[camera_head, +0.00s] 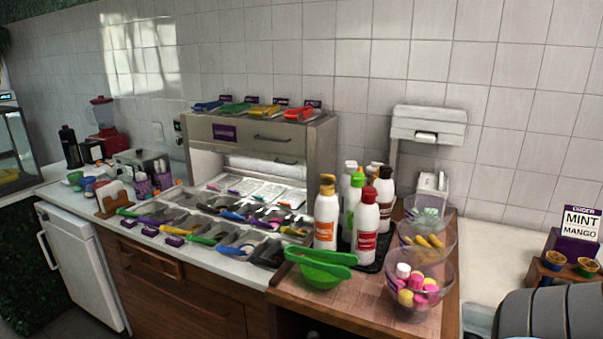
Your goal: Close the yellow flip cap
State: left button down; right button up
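A row of coloured flat pieces lies on top of the steel topping station, and one of them is yellow (262,111), between a green and a red one. A white bottle with an orange label (326,222) stands upright on the wooden counter and has a golden-yellow cap (327,182). I cannot tell which of these two is the yellow flip cap. Both are too small to tell whether a lid is open or shut.
The steel topping station (318,150) stands behind trays of toppings with coloured scoops. A red-labelled bottle (366,226) stands close beside the orange-labelled one. Green tongs (320,258) lie over a green bowl. Clear bowls (420,295) fill the right.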

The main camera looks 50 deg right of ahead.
aim_at(330, 178)
jog(key=i+j+z, duration=0.25)
jog(key=z, duration=0.2)
jog(key=i+j+z, duration=0.15)
jog(key=j+z, duration=0.3)
